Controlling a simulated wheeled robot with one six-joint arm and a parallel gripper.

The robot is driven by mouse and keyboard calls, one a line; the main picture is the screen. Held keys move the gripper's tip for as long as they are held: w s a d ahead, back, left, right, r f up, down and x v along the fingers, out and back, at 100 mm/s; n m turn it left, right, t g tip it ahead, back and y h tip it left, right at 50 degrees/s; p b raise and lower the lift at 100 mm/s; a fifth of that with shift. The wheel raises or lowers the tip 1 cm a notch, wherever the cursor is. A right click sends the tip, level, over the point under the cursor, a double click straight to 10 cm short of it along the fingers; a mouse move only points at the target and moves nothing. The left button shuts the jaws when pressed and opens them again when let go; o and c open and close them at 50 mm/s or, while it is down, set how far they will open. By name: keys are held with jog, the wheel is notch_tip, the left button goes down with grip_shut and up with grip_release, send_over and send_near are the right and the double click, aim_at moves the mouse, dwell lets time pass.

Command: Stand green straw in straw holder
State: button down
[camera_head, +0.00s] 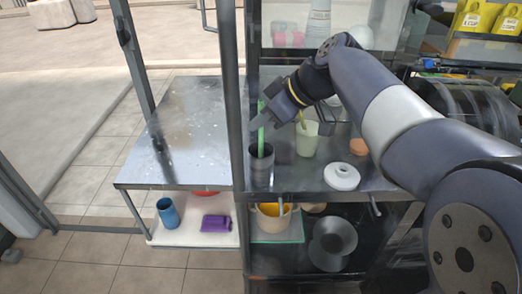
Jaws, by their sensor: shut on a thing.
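The green straw (261,128) is upright, and its lower end is at the mouth of a dark grey cup-shaped holder (261,167). My gripper (263,115) is shut on the straw's upper part.
A pale green cup (307,141) with a yellowish stick stands right of the holder. A white round lid (341,176) lies in front. A vertical post (231,110) stands close left. The left steel table (190,125) is clear. A blue cup (168,213) sits on the lower shelf.

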aim_at(261, 101)
jog(key=c, duration=1.5)
grip_release()
jog(key=shift+o, duration=0.2)
notch_tip(261, 101, up, 7)
jog(key=p, duration=0.5)
jog(key=shift+r, duration=0.1)
notch_tip(261, 101, down, 7)
jog(key=b, duration=0.4)
jog(key=shift+r, duration=0.2)
jog(key=shift+r, duration=0.1)
